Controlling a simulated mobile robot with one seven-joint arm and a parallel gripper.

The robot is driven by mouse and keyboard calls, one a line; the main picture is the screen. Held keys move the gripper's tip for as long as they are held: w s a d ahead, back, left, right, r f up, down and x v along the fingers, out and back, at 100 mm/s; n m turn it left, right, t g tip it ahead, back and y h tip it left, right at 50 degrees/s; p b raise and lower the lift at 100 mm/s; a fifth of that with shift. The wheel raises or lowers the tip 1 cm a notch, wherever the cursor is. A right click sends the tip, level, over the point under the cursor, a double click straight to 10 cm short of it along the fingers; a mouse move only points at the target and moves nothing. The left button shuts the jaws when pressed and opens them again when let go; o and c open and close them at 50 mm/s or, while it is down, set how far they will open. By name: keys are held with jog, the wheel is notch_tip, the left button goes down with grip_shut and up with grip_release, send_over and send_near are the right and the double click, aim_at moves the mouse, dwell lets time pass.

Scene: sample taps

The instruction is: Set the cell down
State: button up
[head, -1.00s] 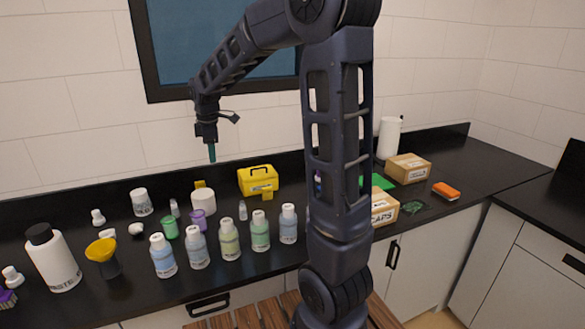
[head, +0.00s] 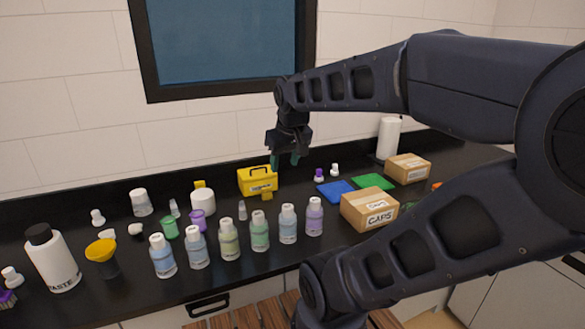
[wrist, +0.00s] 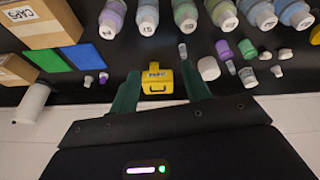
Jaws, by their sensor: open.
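My gripper (head: 285,163) is open above the back of the dark counter, with its two green fingers apart and nothing visible between them. In the wrist view the fingers frame the yellow labelled box with a handle (wrist: 157,84), which stands beyond them on the counter. The box also shows below the gripper in the head view (head: 257,184). A small clear vial (head: 242,210) stands upright left of the box, and another (head: 174,208) stands further left. Either could be the cell; I cannot tell which. My gripper touches neither.
Several labelled bottles (head: 229,238) stand in a row along the counter front. A blue mat (head: 335,191), a green mat (head: 373,182) and a cardboard caps box (head: 368,210) lie to the right.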

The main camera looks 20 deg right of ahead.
jog(key=s, duration=0.1)
jog(key=s+m, duration=0.1)
jog(key=s+d+f, duration=0.1)
jog(key=shift+m, duration=0.4)
